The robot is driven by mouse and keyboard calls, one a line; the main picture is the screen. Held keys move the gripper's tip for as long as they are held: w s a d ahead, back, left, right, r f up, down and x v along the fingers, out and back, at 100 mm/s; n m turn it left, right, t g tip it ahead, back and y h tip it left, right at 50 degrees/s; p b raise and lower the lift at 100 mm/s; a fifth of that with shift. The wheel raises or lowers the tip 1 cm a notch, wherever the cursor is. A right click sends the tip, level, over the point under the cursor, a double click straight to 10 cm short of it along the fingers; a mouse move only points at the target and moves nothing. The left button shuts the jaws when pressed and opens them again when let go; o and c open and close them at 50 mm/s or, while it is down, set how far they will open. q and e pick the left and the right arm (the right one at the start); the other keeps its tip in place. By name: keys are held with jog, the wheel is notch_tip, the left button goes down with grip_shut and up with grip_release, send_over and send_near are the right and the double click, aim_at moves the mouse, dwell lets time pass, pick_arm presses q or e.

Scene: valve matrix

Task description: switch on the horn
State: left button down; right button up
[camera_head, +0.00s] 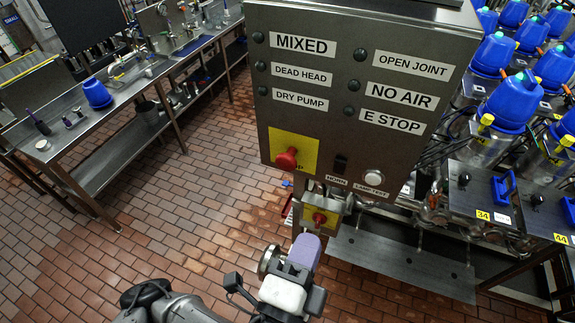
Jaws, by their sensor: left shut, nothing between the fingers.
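A grey metal control panel (300,100) faces me at the upper middle. Near its bottom edge is a small black switch (340,163), with a small label (336,181) under it that seems to read HORN. I cannot tell which way the switch is set. My left gripper (304,248) is at the bottom middle, its pale purple end pointing up toward the panel. It is shut and empty, below the switch and apart from it. My right gripper is not in view.
A red knob (287,159) on a yellow plate is left of the switch. A white LAMP TEST button (374,178) is to its right. A small yellow box with a red knob (319,218) hangs below the panel, close to my gripper. Blue-topped vessels (510,100) stand right.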

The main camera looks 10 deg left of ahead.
pick_arm(q)
jog(key=shift+d+r+m, duration=0.2)
jog(key=shift+m, duration=0.9)
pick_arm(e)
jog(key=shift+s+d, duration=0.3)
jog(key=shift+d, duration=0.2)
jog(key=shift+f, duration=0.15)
pick_arm(q)
jog(key=b, duration=0.2)
send_near(340, 164)
jog(key=x, duration=0.5)
jog(key=shift+w+r, duration=0.1)
jog(key=shift+w, duration=0.15)
jog(key=shift+x, duration=1)
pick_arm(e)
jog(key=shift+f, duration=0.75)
